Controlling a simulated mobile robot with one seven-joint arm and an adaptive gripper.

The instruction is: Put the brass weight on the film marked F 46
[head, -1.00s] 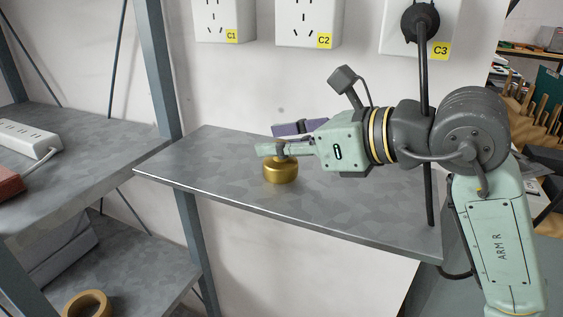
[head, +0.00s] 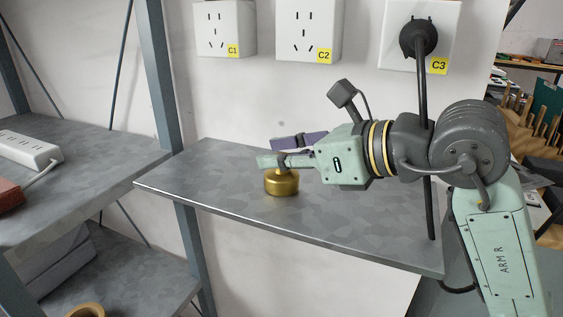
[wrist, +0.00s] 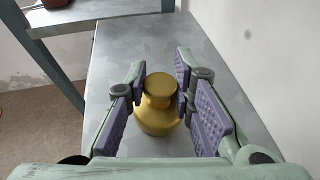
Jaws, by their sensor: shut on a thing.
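The brass weight (head: 282,183) is a squat gold cylinder with a narrower neck and a knob on top. It stands upright at the grey metal shelf, and I cannot tell whether its base touches the surface. My gripper (head: 284,155) reaches in from the right, level with the knob. In the wrist view the brass weight (wrist: 158,105) sits between the purple pads of my gripper (wrist: 160,92), which is shut on its neck. No film marked F 46 shows in either view.
The grey shelf (head: 350,220) is otherwise bare around the weight. Sockets C1 (head: 225,28), C2 (head: 308,30) and C3 (head: 455,30) are on the wall behind. A black cable (head: 424,90) hangs from C3 near my arm. A power strip (head: 28,150) lies on the left shelf.

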